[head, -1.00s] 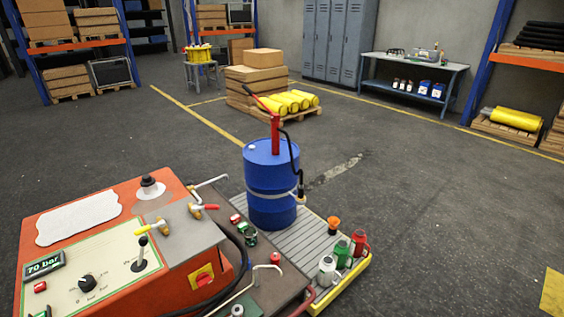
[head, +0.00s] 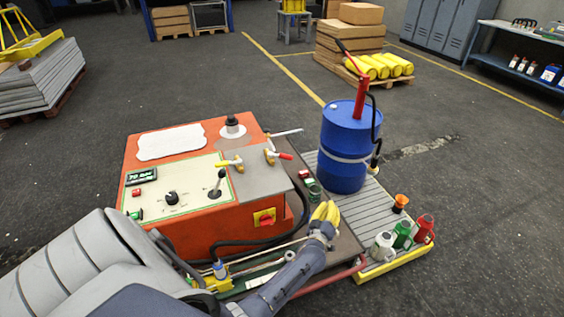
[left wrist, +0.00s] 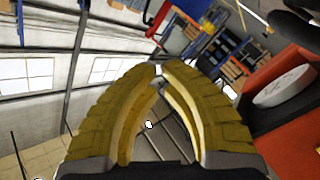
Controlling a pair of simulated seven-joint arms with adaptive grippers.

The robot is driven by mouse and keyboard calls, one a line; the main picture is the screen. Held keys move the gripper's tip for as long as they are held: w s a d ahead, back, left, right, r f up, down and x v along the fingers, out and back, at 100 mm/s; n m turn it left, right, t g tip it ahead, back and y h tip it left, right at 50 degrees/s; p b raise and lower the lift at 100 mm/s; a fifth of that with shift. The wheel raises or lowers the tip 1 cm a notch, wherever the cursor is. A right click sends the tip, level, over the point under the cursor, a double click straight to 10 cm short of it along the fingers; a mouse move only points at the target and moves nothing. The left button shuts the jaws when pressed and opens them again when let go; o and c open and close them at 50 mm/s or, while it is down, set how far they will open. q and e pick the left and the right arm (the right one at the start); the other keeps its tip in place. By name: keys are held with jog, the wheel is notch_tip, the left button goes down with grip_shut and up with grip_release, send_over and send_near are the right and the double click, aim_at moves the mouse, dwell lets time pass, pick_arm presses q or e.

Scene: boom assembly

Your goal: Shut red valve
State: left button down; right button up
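The red valve (head: 278,155) is a brass fitting with a red lever. It sits at the right edge of the grey plate on top of the orange machine (head: 205,219). A like valve with a yellow lever (head: 230,163) is to its left. My left gripper (head: 326,206), with yellow fingers, is in front and to the right of the red valve, apart from it, over the dark bench beside the machine. In the left wrist view its fingertips (left wrist: 159,70) come together with nothing held between them. The red valve does not show clearly there. My right gripper is not in view.
A blue drum (head: 345,150) with a red pump stands behind my left gripper on a slatted pallet. Cans (head: 402,234) and an orange funnel stand on the pallet's right side. Black hoses run near the machine's front. A joystick (head: 216,184) rises from its panel.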

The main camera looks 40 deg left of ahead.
pick_arm(q)
jog(key=s+a+r+n+g+y, duration=0.2)
jog(key=a+r+n+g+y, duration=0.2)
jog(key=a+r+n+y, duration=0.8)
jog(key=n+g+h, duration=0.3)
jog(key=n+g, duration=0.3)
send_near(280, 156)
jog(key=a, duration=0.2)
jog(key=s+a, duration=0.1)
jog(key=a, duration=0.1)
jog(key=shift+s+a+f, duration=0.15)
jog(key=shift+a, duration=0.25)
jog(key=shift+w+a+f, duration=0.15)
jog(key=shift+w+f, duration=0.05)
jog(key=shift+w, duration=0.75)
jog(key=shift+w+a+f, duration=0.1)
jog(key=shift+w+a, duration=0.05)
jog(key=shift+w, duration=0.3)
jog(key=shift+w+a+f, duration=0.1)
jog(key=shift+w+a, duration=0.05)
jog(key=shift+w, duration=0.25)
jog(key=shift+a+g+y, duration=0.1)
jog(key=shift+g+y, duration=0.2)
jog(key=shift+g, duration=0.2)
